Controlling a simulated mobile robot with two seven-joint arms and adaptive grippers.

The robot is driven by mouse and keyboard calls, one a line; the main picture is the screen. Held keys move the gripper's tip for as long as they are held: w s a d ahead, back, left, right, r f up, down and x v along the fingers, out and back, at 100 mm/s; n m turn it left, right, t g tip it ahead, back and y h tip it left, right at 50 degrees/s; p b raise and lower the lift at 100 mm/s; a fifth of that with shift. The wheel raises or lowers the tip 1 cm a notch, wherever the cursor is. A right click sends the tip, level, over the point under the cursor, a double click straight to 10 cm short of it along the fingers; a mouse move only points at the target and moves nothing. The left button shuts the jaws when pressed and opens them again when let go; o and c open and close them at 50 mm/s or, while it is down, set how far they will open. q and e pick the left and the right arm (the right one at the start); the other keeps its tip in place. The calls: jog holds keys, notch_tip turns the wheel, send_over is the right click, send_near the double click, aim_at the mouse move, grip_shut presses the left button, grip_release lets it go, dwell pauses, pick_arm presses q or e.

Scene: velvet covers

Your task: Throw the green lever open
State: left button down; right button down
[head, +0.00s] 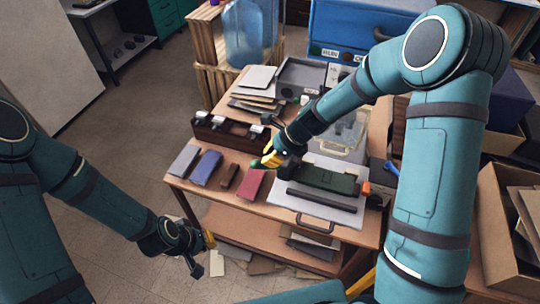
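A small bright green piece (255,163) shows at the tip of my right gripper (266,160), above the table. I cannot tell whether it is the green lever or touches the gripper. The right gripper's yellow fingertips look close together, but their opening is not clear. A dark green block (328,178) with an orange end (365,188) lies on a pale grey board (330,212) to the right of this gripper. My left gripper (208,243) hangs at the lower left, in front of the table and away from its things. Its opening is too small to read.
On the wooden table (232,202) lie grey, blue, brown and red covers (250,184) in a row. Behind them stands a dark brown rack (222,134) with white-topped pieces. Open cardboard boxes (496,235) stand at right.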

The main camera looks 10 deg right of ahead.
jog(key=shift+r+p, duration=0.65)
jog(key=shift+r, duration=0.15)
jog(key=v, duration=0.7)
jog(key=shift+d, duration=0.15)
jog(key=shift+r, duration=0.15)
